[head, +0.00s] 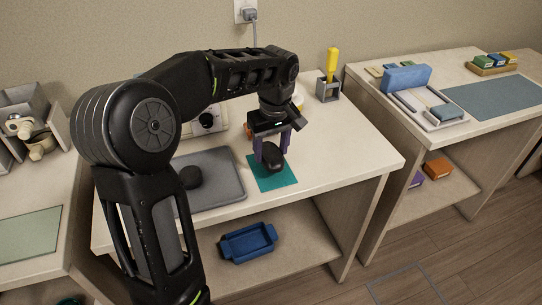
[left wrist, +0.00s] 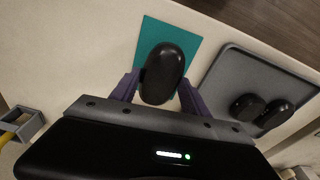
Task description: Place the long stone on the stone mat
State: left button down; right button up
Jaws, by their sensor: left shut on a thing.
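A long black oval stone (head: 272,157) is held between the purple fingers of my left gripper (head: 271,148). The stone also shows in the left wrist view (left wrist: 163,72), with a finger on each side of it. A teal square mat (head: 278,181) lies on the middle table under the stone; it also shows in the left wrist view (left wrist: 190,45). The stone is over the mat; I cannot tell whether it touches it. My right gripper is not in view.
A grey tray (head: 222,170) lies left of the teal mat and holds dark stones; two show in the left wrist view (left wrist: 247,107). A grey holder with a yellow-handled tool (head: 331,66) stands at the back right. A blue tray (head: 248,243) is on the shelf below.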

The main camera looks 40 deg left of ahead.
aim_at(271, 153)
pick_arm(q)
jog(key=shift+f, duration=1.3)
jog(key=shift+f, duration=0.2)
jog(key=c, duration=0.5)
grip_release()
jog(key=shift+r, duration=0.15)
jog(key=r, duration=0.8)
jog(key=d+r, duration=0.1)
jog(key=r, duration=0.3)
jog(key=shift+s+d, duration=0.1)
jog(key=shift+s, duration=0.25)
